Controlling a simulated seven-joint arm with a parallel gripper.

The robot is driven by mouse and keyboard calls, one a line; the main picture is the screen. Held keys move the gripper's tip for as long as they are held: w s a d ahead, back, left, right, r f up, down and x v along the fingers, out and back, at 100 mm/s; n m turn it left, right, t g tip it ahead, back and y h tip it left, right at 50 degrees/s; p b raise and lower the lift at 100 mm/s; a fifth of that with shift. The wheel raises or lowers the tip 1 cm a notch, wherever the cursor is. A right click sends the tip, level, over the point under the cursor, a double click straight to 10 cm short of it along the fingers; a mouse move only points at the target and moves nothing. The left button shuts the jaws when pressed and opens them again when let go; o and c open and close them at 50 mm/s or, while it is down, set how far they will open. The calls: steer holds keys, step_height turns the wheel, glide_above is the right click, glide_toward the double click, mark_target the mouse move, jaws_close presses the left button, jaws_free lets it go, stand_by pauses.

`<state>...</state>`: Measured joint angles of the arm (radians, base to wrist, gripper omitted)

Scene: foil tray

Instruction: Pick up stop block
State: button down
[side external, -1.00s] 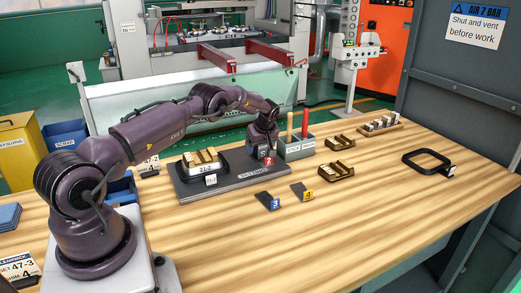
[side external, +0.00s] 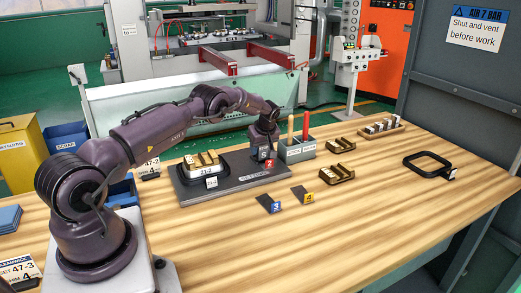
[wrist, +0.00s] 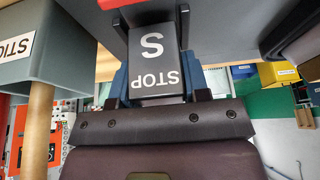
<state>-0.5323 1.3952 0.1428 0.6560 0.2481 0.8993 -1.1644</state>
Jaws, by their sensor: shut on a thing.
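The stop block (wrist: 156,72) is a grey block with white lettering reading STOP and S. In the wrist view it sits between the two fingers of my gripper (wrist: 157,84), which is shut on it. In the side view my gripper (side external: 263,146) is at the right end of the dark fixture plate (side external: 240,183), beside the red tag 2 (side external: 269,163). The block is small and partly hidden there. I cannot tell whether its underside touches the plate.
A grey bin (side external: 298,153) with upright handles stands close to the right of my gripper. A foil tray in a black holder (side external: 203,176) is on the plate's left. Tags 3 (side external: 270,204) and 4 (side external: 303,195) lie in front. The front right table is clear.

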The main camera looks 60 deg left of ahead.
step_height(320, 180, up, 3)
steer(key=shift+w+f, duration=0.1)
steer(key=shift+f, duration=0.05)
steer(key=s+d+r, duration=0.4)
steer(key=s+r, duration=0.1)
steer(key=r, duration=0.3)
steer(key=s+d+r, duration=0.4)
steer(key=s+r, duration=0.2)
steer(key=r, duration=0.2)
steer(key=shift+d+r, duration=0.3)
steer(key=shift+r, duration=0.1)
stand_by(0.6)
